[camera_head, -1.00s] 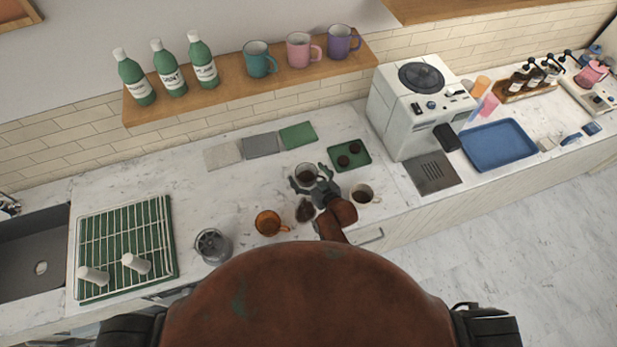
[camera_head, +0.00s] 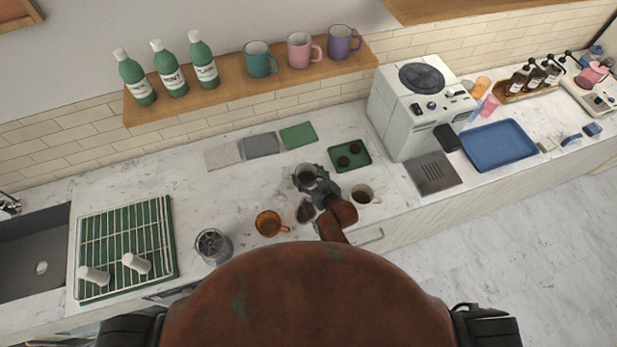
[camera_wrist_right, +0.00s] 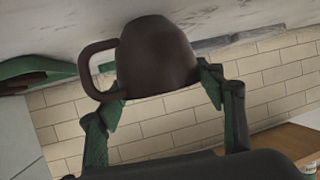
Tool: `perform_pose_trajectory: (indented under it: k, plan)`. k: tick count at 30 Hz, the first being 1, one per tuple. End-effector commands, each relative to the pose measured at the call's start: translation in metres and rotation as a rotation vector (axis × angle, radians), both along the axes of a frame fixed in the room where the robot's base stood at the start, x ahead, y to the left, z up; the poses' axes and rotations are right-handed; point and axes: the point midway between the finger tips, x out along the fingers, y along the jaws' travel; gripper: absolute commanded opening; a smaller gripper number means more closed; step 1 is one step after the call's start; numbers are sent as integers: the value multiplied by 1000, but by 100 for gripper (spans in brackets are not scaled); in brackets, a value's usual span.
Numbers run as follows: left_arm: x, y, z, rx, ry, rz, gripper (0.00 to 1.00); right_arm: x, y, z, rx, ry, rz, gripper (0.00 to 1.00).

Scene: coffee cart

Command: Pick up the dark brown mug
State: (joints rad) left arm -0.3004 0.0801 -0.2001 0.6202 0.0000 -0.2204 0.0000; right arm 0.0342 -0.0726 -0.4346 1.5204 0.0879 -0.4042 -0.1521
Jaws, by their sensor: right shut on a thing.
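The dark brown mug (camera_head: 306,174) is on the counter side of my right gripper (camera_head: 313,181) in the head view, dark inside, partly hidden by the fingers. In the right wrist view the mug (camera_wrist_right: 157,55) fills the middle, with its handle out to the left. The green-padded fingers of the right gripper (camera_wrist_right: 160,88) press on either side of it, shut on its body. I cannot tell whether its base touches the counter. My left gripper is not in view.
An amber mug (camera_head: 268,223) and a dark patch (camera_head: 305,211) lie left and in front. A green tray (camera_head: 363,155) is behind right, near the coffee machine (camera_head: 412,120).

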Motion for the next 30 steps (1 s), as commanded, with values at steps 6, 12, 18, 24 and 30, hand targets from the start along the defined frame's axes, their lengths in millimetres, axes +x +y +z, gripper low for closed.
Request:
perform_pose_trajectory:
  k: [6, 12, 18, 24, 30]
  plan:
    - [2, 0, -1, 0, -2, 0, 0, 1, 0, 11, 1, -4, 0, 28]
    - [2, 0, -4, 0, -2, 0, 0, 1, 0, 49, 1, -7, 0, 28]
    - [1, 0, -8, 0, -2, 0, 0, 1, 0, 84, 0, -5, 0, 28]
    - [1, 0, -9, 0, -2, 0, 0, 0, 0, 100, 1, -2, -1, 28]
    - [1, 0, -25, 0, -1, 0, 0, -3, -14, 99, -4, -5, -30, 28]
